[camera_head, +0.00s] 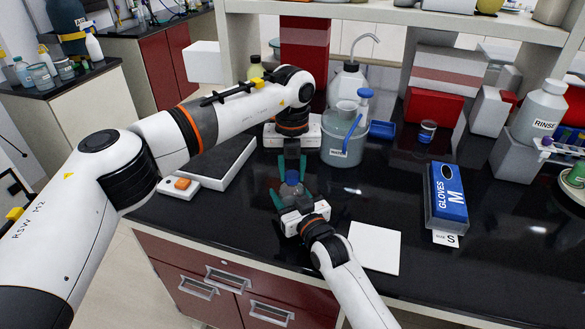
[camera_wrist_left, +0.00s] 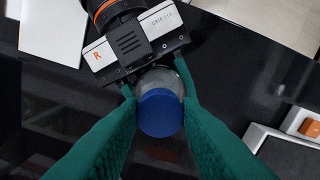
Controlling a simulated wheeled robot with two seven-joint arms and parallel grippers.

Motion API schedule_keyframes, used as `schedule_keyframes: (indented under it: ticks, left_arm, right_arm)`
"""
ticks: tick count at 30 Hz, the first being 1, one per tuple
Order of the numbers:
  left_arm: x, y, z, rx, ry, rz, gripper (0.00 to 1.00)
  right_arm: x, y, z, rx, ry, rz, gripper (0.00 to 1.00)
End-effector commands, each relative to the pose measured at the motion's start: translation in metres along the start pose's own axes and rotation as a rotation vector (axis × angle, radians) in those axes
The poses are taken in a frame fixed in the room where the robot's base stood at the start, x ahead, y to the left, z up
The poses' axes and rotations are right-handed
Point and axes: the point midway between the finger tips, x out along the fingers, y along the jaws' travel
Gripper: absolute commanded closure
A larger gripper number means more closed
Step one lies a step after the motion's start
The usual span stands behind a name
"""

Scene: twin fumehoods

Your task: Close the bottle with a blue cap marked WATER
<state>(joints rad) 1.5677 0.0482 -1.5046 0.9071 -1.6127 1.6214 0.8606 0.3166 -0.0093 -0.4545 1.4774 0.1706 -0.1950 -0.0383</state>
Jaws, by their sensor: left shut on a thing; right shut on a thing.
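A small clear bottle (camera_head: 291,190) stands near the front of the black bench, with a blue cap (camera_head: 291,176) at its top. My right gripper (camera_head: 291,196) is shut on the bottle's body from the front. My left gripper (camera_head: 292,172) reaches down from above and is shut on the cap. In the left wrist view, its green fingers lie on both sides of the blue cap (camera_wrist_left: 160,112), and the clear bottle (camera_wrist_left: 158,77) shows behind it. The cap covers the bottle's mouth, so I cannot tell how firmly it sits. No WATER marking is readable.
A beaker (camera_head: 342,150) holding tall items stands behind the grippers. A hotplate-like device (camera_head: 215,165) lies to the left, and a white sheet (camera_head: 375,248) to the right. A blue glove box (camera_head: 447,195) stands farther right. Bench between them is clear.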

Motion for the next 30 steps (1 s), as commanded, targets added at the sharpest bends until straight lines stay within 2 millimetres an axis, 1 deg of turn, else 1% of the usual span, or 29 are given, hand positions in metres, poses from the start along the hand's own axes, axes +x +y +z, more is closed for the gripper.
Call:
schedule_keyframes:
  ticks: [1, 9, 27, 30]
  left_arm:
    - [-0.0004, -0.0005, -0.0002, 0.104, 0.001, -0.001, 0.91]
    - [-0.0001, -0.0016, -0.0012, 0.706, 0.001, -0.002, 0.91]
    - [0.0006, -0.0018, -0.0039, 2.035, 0.002, -0.005, 0.91]
    - [0.0007, -0.0018, -0.0042, 2.227, 0.001, -0.006, 0.91]
  right_arm:
    - [0.0000, -0.0001, -0.0001, 0.000, 0.000, 0.000, 1.00]
    - [0.0000, -0.0001, -0.0001, 0.000, 0.000, 0.000, 1.00]
    - [-0.0001, 0.0001, -0.0001, 0.000, 0.000, 0.000, 1.00]
    - [-0.0002, 0.0002, -0.0001, 0.000, 0.000, 0.000, 1.00]
